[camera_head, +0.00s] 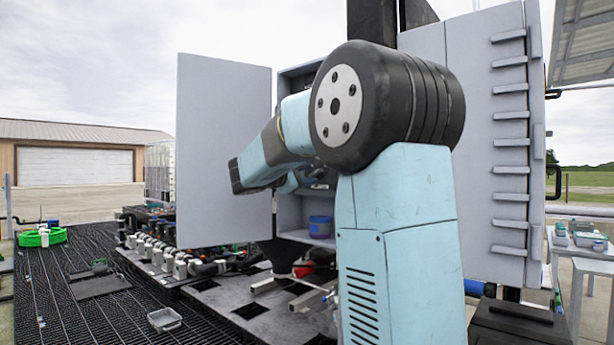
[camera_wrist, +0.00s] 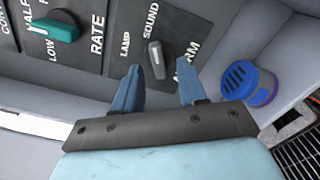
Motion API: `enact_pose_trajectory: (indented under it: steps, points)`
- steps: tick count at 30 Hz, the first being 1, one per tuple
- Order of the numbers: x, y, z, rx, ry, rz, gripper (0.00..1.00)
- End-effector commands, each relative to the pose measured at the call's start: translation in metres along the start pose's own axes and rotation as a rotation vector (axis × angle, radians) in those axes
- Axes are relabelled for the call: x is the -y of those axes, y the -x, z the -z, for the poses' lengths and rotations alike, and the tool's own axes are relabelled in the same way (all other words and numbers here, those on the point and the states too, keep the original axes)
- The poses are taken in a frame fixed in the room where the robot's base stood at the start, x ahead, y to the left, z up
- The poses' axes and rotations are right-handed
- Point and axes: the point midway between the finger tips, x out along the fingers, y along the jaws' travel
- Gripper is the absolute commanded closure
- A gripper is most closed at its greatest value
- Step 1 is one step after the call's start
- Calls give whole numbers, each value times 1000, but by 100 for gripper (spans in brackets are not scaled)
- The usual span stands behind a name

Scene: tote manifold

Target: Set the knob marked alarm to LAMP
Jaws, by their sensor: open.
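The alarm knob (camera_wrist: 157,60) is a small grey bar-shaped knob on a dark panel in the wrist view. ALARM is printed to its right, LAMP to its upper left and SOUND above it. Its pale-marked end points up in the picture, more toward SOUND than LAMP. My gripper (camera_wrist: 159,70) is open, with one blue finger on each side of the knob's lower end. I see a gap on both sides and cannot tell the depth between fingertips and knob. In the head view, my arm hides the knob.
A teal knob (camera_wrist: 52,29) on the RATE panel sits left of the alarm knob. A blue and purple round container (camera_wrist: 247,84) stands at right. In the head view, an open grey cabinet door (camera_head: 222,150) stands left of my arm; pipes and valves (camera_head: 180,258) lie lower left.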

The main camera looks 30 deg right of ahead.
Motion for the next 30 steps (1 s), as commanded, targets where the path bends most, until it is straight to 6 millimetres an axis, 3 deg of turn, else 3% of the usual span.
enact_pose_trajectory:
  steps: [6,17,30]
  points:
    - [0,-18,0,0,0,1,58]
    - [0,-21,0,-1,0,0,59]
    - [1,-20,0,-1,0,2,100]
